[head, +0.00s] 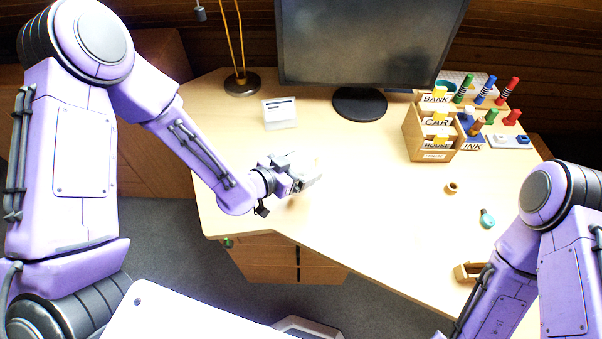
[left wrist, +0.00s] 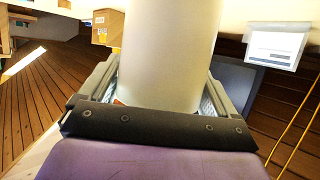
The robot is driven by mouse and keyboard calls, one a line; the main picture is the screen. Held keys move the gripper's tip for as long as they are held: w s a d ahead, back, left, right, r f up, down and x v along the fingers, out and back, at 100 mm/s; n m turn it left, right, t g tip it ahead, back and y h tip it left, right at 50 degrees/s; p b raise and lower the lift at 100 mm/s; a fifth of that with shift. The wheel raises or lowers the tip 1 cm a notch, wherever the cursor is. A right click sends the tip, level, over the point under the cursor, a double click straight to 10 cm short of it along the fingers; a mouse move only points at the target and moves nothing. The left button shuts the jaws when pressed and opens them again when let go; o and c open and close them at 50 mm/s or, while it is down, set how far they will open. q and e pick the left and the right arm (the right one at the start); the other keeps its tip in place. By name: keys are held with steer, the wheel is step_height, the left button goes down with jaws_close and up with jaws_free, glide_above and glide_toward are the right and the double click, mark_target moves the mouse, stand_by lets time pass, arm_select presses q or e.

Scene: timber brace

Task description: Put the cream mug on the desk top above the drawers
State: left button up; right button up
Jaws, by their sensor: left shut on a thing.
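The cream mug (left wrist: 170,50) fills the middle of the left wrist view as a pale, smooth cylinder between the two fingers. My left gripper (head: 306,176) is shut on it, over the left part of the desk top (head: 345,235). In the head view the mug is mostly hidden by the gripper and washed out against the bright desk. I cannot tell whether its base touches the desk. The wooden drawers (head: 275,258) stand below the desk's front left edge. My right arm is at the right, with its gripper out of view.
A lamp base (head: 242,83), white card stand (head: 280,113) and monitor (head: 365,45) stand at the back. A wooden card organizer (head: 432,135) and coloured pegs are back right. A small ring (head: 451,188) and a teal item (head: 487,218) lie right. The desk's middle is clear.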

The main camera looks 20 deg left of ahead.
mark_target(304, 171)
arm_select(q)
steer(key=f, duration=0.1)
steer(key=w+f, duration=0.1)
steer(key=f, duration=0.1)
steer(key=w+f, duration=0.1)
steer(key=f, duration=0.1)
steer(key=shift+a+f, duration=0.15)
steer(key=shift+s, duration=0.1)
steer(key=shift+f, duration=0.2)
steer(key=o, duration=0.9)
steer(key=shift+o, duration=0.2)
steer(key=shift+r, duration=0.35)
steer(key=b+v, duration=0.1)
steer(key=v, duration=1.1)
steer(key=shift+f, duration=0.15)
